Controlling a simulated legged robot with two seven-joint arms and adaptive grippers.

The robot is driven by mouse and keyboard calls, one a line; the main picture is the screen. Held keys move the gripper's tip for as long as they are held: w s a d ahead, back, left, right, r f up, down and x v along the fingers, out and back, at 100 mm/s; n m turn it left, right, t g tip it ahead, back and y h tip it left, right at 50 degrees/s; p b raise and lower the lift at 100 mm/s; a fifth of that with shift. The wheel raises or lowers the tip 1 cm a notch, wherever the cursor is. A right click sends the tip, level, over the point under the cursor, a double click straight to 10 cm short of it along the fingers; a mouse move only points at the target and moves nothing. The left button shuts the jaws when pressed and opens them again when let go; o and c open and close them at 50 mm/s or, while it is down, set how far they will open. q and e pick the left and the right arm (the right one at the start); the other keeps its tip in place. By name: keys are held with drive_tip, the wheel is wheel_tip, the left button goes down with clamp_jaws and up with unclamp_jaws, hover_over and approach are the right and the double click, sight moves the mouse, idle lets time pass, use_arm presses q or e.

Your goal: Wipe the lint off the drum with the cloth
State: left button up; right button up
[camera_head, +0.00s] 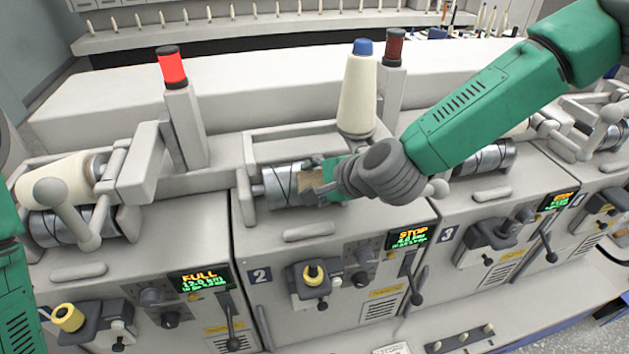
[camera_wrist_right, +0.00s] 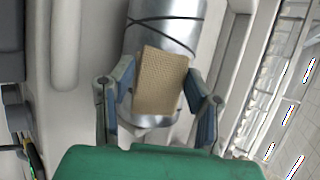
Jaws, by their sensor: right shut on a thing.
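The drum (camera_head: 280,182) is a silver cylinder with dark curved grooves, lying in the machine unit numbered 2. It also shows in the right wrist view (camera_wrist_right: 168,32). My right gripper (camera_head: 312,190) is at the drum's right part and is shut on the tan woven cloth (camera_wrist_right: 160,80). In the right wrist view the cloth stands between the two fingers and overlaps the drum's surface; whether it presses on it I cannot tell. No lint can be made out on the visible part of the drum. Green parts of my left arm show at the left edge, but its gripper is out of view.
A cream cone with a blue tip (camera_head: 358,95) stands just behind my right gripper. A lit red lamp post (camera_head: 172,68) and a dark red one (camera_head: 393,48) rise behind the units. Unit 2's display (camera_head: 409,238) reads STOP. Neighbouring units stand close on both sides.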

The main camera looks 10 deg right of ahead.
sight(281, 188)
drive_tip(key=shift+a, duration=0.65)
drive_tip(key=shift+a+f, duration=0.1)
drive_tip(key=shift+a, duration=1.85)
drive_tip(key=shift+s+a+r+p, duration=0.2)
drive_tip(key=shift+s+r+p, duration=0.3)
drive_tip(key=shift+s+r, duration=0.15)
drive_tip(key=s+r+p, duration=0.1)
drive_tip(key=s, duration=0.1)
drive_tip(key=s+r+p, duration=0.1)
drive_tip(key=s+r, duration=0.1)
drive_tip(key=shift+d, duration=0.1)
